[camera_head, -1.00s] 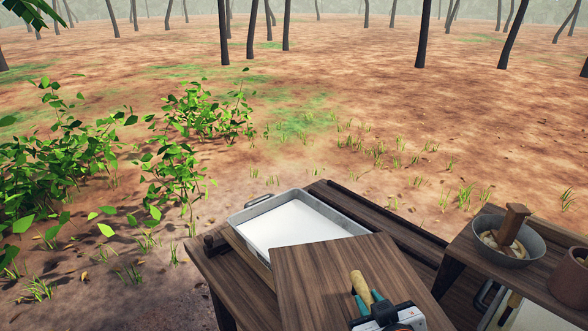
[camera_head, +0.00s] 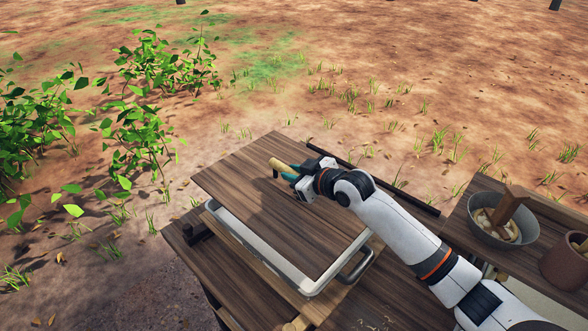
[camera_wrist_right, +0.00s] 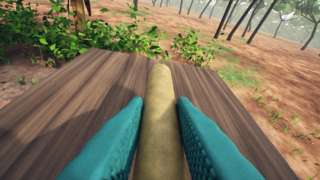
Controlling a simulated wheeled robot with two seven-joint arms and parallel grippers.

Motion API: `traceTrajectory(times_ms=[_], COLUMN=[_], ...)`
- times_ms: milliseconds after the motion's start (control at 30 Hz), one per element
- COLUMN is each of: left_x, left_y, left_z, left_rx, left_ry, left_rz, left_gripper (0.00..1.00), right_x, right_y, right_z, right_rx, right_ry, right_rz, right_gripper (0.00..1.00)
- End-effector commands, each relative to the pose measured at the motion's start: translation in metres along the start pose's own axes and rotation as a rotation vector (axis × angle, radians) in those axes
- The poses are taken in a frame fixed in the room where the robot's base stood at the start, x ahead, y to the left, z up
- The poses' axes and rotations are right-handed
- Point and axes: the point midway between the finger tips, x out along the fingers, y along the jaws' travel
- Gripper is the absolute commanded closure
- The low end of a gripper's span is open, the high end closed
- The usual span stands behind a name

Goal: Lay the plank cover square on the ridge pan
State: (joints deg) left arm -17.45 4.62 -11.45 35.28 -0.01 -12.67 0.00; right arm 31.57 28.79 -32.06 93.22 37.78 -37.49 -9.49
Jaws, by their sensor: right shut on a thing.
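The plank cover (camera_head: 265,215) is a dark brown wooden board with a pale wooden handle (camera_head: 278,164). It lies over the ridge pan (camera_head: 311,289), hiding nearly all of it. The pan's pale metal rim shows along the near left side, at the near corner and on the right. The cover's far left part reaches past the rim; I cannot tell whether it touches the pan or hangs just above. My right gripper (camera_head: 292,173) is shut on the handle. In the right wrist view its teal fingers flank the handle (camera_wrist_right: 160,85). My left gripper is out of view.
The pan is on a dark wooden bench (camera_head: 215,265). To the right, a side table (camera_head: 465,229) holds a grey bowl (camera_head: 484,230) with a wooden-handled tool and a brown pot (camera_head: 566,262). Leafy shrubs (camera_head: 140,140) grow at left.

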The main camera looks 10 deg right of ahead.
Motion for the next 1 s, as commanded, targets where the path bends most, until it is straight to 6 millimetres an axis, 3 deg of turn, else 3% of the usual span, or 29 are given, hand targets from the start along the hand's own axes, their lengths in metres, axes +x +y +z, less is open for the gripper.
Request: traceTrajectory(times_ms=[433,1000], left_x=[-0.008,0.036], left_y=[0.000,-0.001], left_z=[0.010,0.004], left_rx=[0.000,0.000], left_ry=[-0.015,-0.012], left_rz=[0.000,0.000], left_gripper=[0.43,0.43], right_x=[-0.003,0.024], right_y=[0.000,0.014], right_z=[0.002,-0.063], right_rx=[0.004,0.005], right_ry=[-0.002,-0.002], right_rz=[-0.001,0.000], right_gripper=[1.00,1.00])
